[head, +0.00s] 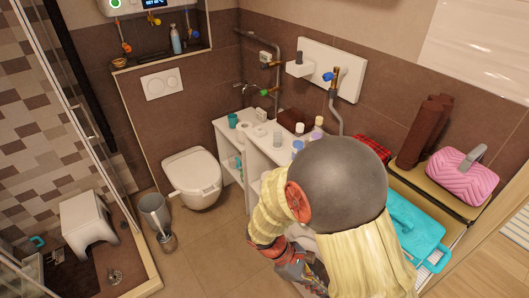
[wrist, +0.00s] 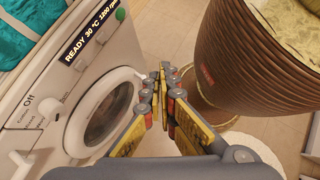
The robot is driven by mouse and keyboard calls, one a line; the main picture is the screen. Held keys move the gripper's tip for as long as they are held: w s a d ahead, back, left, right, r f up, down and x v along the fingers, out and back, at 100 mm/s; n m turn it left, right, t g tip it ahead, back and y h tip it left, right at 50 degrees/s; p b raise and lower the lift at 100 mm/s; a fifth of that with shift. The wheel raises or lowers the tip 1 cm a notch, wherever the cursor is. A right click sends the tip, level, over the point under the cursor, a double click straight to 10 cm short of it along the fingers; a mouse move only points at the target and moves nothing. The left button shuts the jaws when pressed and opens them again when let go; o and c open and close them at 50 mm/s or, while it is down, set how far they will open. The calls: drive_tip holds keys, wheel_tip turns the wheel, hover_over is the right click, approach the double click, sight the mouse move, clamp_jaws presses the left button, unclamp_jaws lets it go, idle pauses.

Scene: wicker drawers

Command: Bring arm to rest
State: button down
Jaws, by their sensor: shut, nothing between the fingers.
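My gripper (head: 296,272) is low in the head view, below the large grey and pale yellow part of my arm, which hides much of what is behind it. In the wrist view my gripper (wrist: 165,75) shows its two fingers close together with nothing held between them. The fingers point past the front of a white washing machine (wrist: 52,92), to the right of its round door (wrist: 103,118). I see no contact with the machine.
A teal item (wrist: 28,30) lies on the machine. Bare floor (head: 215,245) lies left of my arm.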

drive_tip(key=s+d+r+m+t+y, duration=0.1)
drive_tip(key=r+m+t+y, duration=0.3)
drive_tip(key=r, duration=1)
drive_tip(key=s+d+r+m+t+y, duration=0.1)
drive_tip(key=s+r+m+t+y, duration=0.2)
drive_tip(key=r+m, duration=0.6)
wheel_tip(320, 180, up, 6)
drive_tip(key=shift+d+f+t+y, duration=0.2)
drive_tip(key=shift+d+t+y, duration=0.3)
drive_tip(key=shift+t, duration=0.4)
drive_tip(key=shift+s, duration=0.2)
